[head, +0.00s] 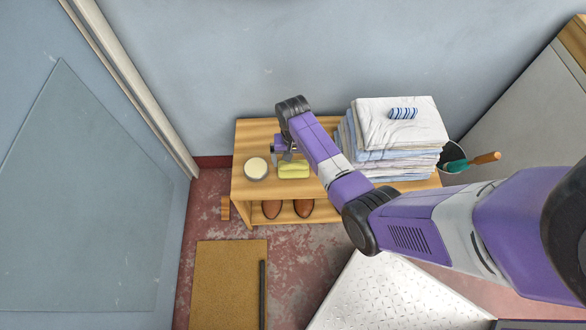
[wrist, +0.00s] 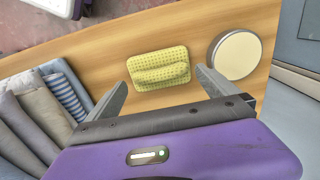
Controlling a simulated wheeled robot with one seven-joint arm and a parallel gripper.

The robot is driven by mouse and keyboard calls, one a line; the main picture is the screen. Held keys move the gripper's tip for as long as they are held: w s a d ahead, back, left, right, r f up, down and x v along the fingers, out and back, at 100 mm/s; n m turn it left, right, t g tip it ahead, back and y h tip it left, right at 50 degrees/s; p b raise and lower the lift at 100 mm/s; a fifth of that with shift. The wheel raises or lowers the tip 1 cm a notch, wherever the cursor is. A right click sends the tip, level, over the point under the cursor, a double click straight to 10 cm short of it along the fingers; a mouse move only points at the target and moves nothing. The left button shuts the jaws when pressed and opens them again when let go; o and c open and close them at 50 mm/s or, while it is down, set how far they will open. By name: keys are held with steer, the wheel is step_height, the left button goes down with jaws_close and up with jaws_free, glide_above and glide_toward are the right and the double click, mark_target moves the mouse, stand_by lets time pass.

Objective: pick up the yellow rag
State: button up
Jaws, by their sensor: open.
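The yellow rag (head: 294,169) lies on the wooden bench top, between a round tin and the folded linen. In the wrist view the rag (wrist: 159,69) is a dotted yellow pad with a raised fold along its middle. My gripper (head: 284,153) is over the bench at the rag's back edge. In the wrist view its two fingers (wrist: 160,88) are spread wide, one on either side of the rag's near edge, with nothing between them. I cannot tell how high the fingertips are above the bench.
The round tin (head: 256,168) with a cream top stands left of the rag. A tall stack of folded linen (head: 398,130) with a striped roll (head: 403,113) is on the right. Brown shoes (head: 272,209) sit under the bench (head: 250,135). A bucket (head: 451,157) stands beyond the linen.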

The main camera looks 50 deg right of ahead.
mark_target(293, 165)
step_height(293, 165, down, 2)
steer(key=shift+f, duration=0.2)
steer(key=c, duration=1.4)
steer(key=shift+c, duration=0.2)
steer(key=shift+r, duration=0.15)
step_height(293, 165, up, 20)
steer(key=p, duration=0.3)
steer(key=shift+p, duration=0.3)
